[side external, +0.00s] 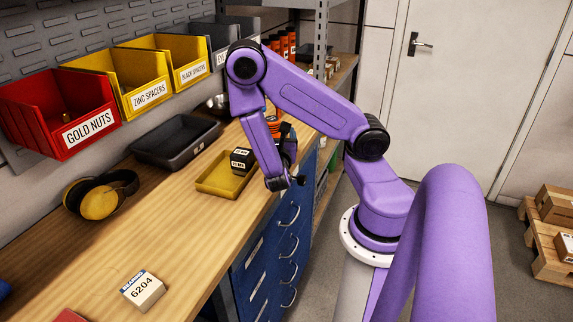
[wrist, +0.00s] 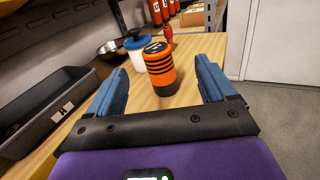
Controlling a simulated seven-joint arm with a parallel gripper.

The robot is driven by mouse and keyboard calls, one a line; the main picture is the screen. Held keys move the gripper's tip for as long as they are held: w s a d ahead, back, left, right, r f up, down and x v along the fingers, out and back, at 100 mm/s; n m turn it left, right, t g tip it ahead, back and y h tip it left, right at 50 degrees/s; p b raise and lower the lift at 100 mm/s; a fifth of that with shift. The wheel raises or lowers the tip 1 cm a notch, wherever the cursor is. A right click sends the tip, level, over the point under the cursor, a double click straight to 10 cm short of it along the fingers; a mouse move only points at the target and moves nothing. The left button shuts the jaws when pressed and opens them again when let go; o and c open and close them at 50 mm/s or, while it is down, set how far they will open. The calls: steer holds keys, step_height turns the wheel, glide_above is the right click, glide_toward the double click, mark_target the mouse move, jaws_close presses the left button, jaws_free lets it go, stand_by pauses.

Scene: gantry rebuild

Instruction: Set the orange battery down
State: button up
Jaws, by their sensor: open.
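The orange battery (wrist: 160,72), a cylinder with black bands and a dark labelled top, stands upright on the wooden bench in the wrist view. My gripper (wrist: 160,65) is open, its two blue fingers apart on the left and right of the battery. Bench shows between each finger and the battery in this view, so I see no contact. In the side view my gripper (side external: 288,148) is low over the bench edge, partly hidden by my arm. Only a bit of orange (side external: 274,129) shows beside it there.
A yellow tray (side external: 215,191) with dark boxes (side external: 242,157) is close by my gripper. A grey tray (wrist: 45,108), a metal bowl (wrist: 110,48) and a blue-lidded white tub (wrist: 135,55) stand near the battery. Orange bottles (side external: 283,45) stand behind.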

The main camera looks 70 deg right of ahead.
steer(key=s+a+r+m+g+y, duration=0.1)
steer(key=s+a+m+g+y, duration=0.1)
steer(key=s+a+y, duration=0.3)
steer(key=s+a+r+m+g+y, duration=0.2)
steer(key=s+a+m+g+y, duration=0.1)
steer(key=a, duration=0.9)
steer(key=s+a+r+m+g+y, duration=0.2)
steer(key=s+a+m+y, duration=0.3)
steer(key=s+a+y, duration=0.3)
steer(key=shift+a+r+g+y, duration=0.15)
steer(key=shift+a+g+y, duration=0.1)
steer(key=shift+g+y, duration=0.05)
